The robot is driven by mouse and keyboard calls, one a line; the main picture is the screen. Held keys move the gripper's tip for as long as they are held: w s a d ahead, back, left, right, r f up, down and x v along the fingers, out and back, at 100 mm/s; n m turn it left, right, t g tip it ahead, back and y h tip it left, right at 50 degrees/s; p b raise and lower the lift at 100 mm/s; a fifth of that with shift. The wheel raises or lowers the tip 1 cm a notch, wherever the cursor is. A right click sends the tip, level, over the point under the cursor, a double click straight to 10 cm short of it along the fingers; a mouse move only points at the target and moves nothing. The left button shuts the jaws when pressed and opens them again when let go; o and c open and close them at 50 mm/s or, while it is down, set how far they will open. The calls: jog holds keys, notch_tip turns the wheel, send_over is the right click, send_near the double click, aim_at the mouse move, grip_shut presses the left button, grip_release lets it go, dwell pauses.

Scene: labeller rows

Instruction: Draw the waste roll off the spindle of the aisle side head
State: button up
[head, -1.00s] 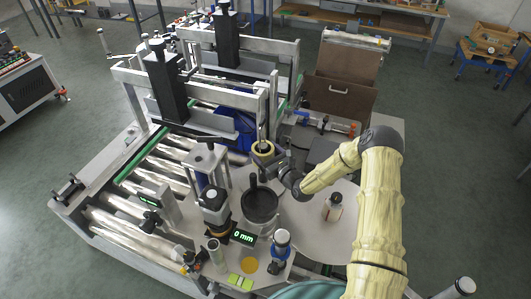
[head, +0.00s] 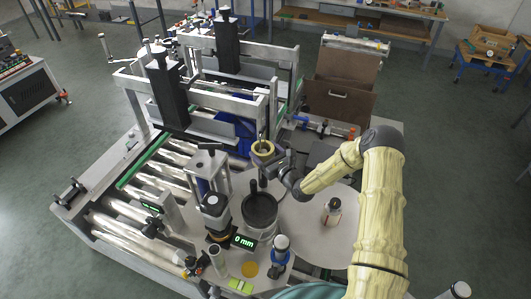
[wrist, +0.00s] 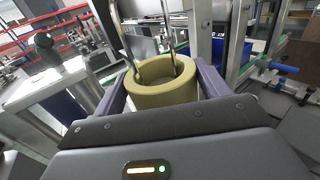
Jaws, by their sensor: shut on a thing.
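Metal frames with black towers (head: 166,90) stand behind left. A brown box (head: 345,98) is behind right.

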jog(key=shift+r+p, duration=1.75)
jog(key=shift+r, duration=0.85)
notch_tip(320, 180, up, 17)
jog(key=shift+f, duration=0.15)
dwell(3.4)
